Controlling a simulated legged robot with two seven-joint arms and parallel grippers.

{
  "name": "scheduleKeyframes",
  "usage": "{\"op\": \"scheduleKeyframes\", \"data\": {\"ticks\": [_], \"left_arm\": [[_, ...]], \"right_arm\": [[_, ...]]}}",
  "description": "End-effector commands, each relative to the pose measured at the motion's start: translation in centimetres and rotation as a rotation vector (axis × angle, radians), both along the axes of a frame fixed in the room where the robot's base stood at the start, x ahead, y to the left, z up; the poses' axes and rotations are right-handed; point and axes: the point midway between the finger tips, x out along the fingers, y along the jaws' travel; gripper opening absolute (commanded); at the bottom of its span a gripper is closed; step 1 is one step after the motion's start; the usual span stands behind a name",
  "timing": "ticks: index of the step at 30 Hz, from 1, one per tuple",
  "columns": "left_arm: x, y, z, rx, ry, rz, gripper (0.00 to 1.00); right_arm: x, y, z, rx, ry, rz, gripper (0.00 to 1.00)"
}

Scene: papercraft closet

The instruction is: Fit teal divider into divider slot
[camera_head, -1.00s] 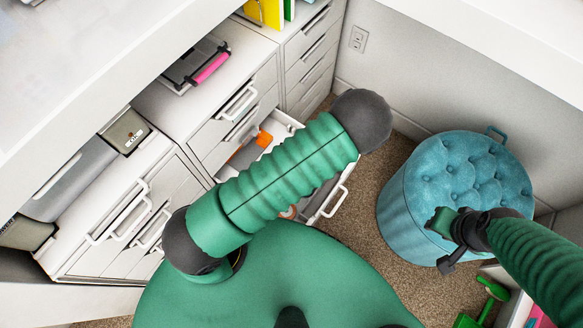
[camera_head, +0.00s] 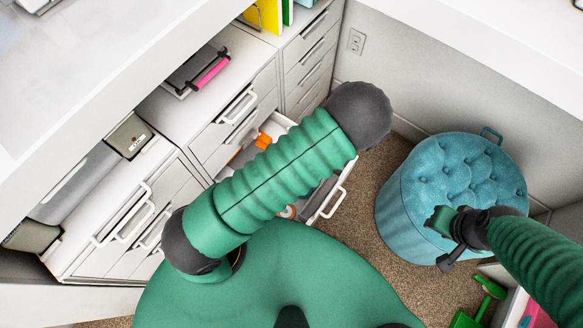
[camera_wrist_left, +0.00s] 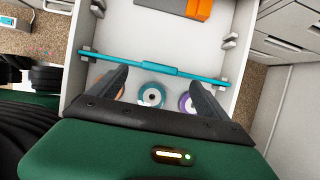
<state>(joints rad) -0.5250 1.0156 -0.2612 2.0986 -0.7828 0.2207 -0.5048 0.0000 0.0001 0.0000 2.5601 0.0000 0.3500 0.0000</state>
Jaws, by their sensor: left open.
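The teal divider (camera_wrist_left: 150,66) is a thin bar lying across the open drawer (camera_wrist_left: 75,95) in the left wrist view, slightly tilted in the picture. Its ends are near the side walls, by small grey slot brackets (camera_wrist_left: 230,41) (camera_wrist_left: 222,83). I cannot tell whether its ends are seated in a slot. My left gripper (camera_wrist_left: 158,78) is open, its two dark fingers reaching toward the divider's middle grip, one on either side. Contact is unclear. The left gripper is hidden behind my arm in the head view. My right gripper (camera_head: 446,240) hangs in front of the blue tufted ottoman, its jaws unclear.
Tape rolls (camera_wrist_left: 151,95) lie in the drawer on the near side of the divider. An orange item (camera_wrist_left: 199,9) and a dark item lie beyond it. The blue ottoman (camera_head: 455,185) stands right of the drawers. A green dustpan (camera_head: 468,318) is at the lower right.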

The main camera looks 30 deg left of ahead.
Motion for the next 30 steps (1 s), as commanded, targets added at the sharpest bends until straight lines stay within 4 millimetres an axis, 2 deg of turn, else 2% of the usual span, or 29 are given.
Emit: {"op": "scheduleKeyframes", "data": {"ticks": [1,6,12,16,30], "left_arm": [[0.0,-0.7,2.4,-0.003,-0.003,-0.001,0.89],[-0.1,-2.6,6.9,-0.002,-0.002,-0.001,0.89],[-0.2,-4.1,10.2,-0.001,0.0,0.0,0.89],[-0.3,-4.5,10.8,0.001,0.002,0.001,0.89],[-0.3,-4.5,10.7,0.001,0.002,0.001,0.89]], "right_arm": [[0.0,0.0,1.6,0.0,0.0,0.0,0.33],[0.0,0.0,3.7,0.0,0.0,0.0,0.33],[0.0,0.0,5.0,0.0,0.0,0.0,0.33],[0.0,0.0,5.2,0.0,0.0,0.0,0.33],[0.0,0.0,5.1,0.0,0.0,0.0,0.33]]}}
